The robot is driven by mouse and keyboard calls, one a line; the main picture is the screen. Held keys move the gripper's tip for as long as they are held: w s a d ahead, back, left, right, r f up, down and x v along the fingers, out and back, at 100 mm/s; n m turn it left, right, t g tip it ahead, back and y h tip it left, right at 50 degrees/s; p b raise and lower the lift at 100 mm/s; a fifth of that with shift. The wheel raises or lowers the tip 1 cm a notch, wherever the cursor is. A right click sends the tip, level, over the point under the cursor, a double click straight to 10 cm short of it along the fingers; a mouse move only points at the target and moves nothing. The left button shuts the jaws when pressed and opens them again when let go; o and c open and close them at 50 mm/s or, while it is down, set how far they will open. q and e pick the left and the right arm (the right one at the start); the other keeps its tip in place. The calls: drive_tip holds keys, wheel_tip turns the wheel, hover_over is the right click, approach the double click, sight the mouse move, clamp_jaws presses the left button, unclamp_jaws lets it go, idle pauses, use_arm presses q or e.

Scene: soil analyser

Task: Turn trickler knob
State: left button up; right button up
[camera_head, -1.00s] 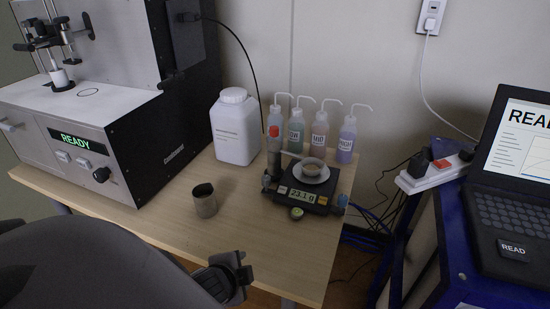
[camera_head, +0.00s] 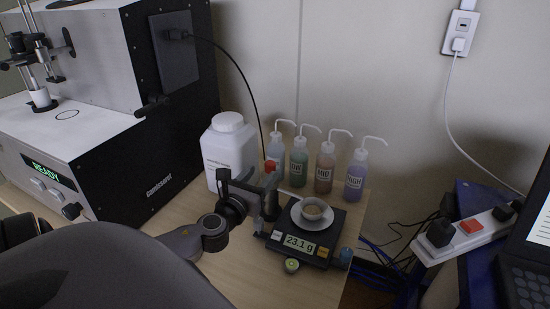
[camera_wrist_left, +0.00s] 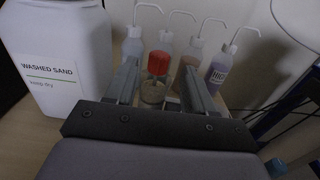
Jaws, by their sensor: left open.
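The trickler stands at the left side of the balance (camera_head: 318,259). Its red cap (camera_head: 270,166) shows just beyond my left gripper (camera_head: 247,180) in the head view. In the left wrist view the clear, sand-filled trickler tube (camera_wrist_left: 153,92) with its red cap stands upright between the two fingers. My left gripper is open, and I cannot tell whether either finger touches the tube. I cannot clearly make out the trickler knob; the gripper covers part of the trickler. A small dish (camera_head: 312,211) sits on the balance, which reads 23.1 g. My right gripper is not in view.
A white washed-sand jug (camera_head: 228,150) stands behind the gripper. Several spout bottles (camera_head: 327,168) line the wall behind the balance. A large analyser (camera_head: 165,120) fills the left. A power strip (camera_head: 470,236) and laptop (camera_head: 535,255) are at right.

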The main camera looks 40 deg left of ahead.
sight(268, 166)
use_arm(q)
drive_tip(key=shift+x, duration=3.3)
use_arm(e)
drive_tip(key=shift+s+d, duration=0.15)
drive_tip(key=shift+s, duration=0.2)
